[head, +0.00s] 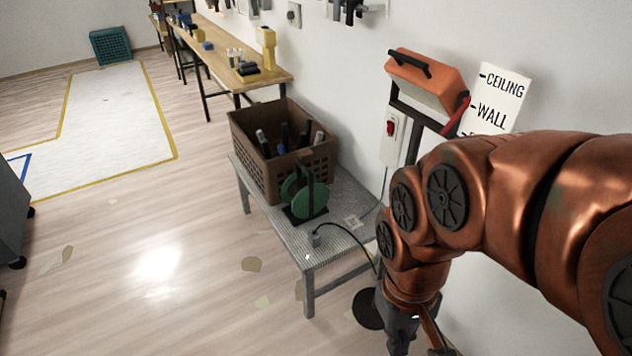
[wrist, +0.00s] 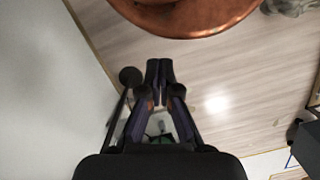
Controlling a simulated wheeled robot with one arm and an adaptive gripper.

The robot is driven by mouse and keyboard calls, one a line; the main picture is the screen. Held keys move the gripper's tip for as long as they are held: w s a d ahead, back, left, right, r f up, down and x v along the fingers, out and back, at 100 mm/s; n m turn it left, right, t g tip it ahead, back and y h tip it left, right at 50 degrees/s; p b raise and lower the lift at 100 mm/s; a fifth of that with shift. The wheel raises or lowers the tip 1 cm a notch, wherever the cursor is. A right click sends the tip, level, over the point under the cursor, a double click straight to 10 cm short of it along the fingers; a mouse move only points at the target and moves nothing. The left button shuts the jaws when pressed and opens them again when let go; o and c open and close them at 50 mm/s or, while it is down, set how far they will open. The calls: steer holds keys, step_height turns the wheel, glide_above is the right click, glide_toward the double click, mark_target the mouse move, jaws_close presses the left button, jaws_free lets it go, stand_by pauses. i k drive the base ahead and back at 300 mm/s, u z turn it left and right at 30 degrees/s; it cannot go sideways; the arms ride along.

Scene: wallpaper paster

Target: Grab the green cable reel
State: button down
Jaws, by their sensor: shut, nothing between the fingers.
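The green cable reel (head: 311,200) stands on the near part of a low grey metal table (head: 338,244) in the head view, in front of a brown crate. It has round green sides and a dark frame with an upright handle. My gripper (head: 402,335) hangs low at the bottom of the head view, to the right of the table and below its top, apart from the reel. In the wrist view my gripper (wrist: 159,68) has its fingertips together with nothing between them. A small green patch shows between the finger bases there; I cannot tell what it is.
The brown crate (head: 262,185) holds several tools and bottles. An orange lamp (head: 428,80) stands by the wall at right. A wooden bench (head: 222,45) runs behind. The floor at left is mostly clear.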

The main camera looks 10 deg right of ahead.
mark_target(307, 199)
steer(key=u, duration=0.55)
steer(key=k, duration=0.65)
steer(key=u, duration=0.05)
steer(key=i, duration=0.45)
steer(key=z, duration=0.6)
steer(key=i, duration=1.15)
steer(key=u, duration=0.75)
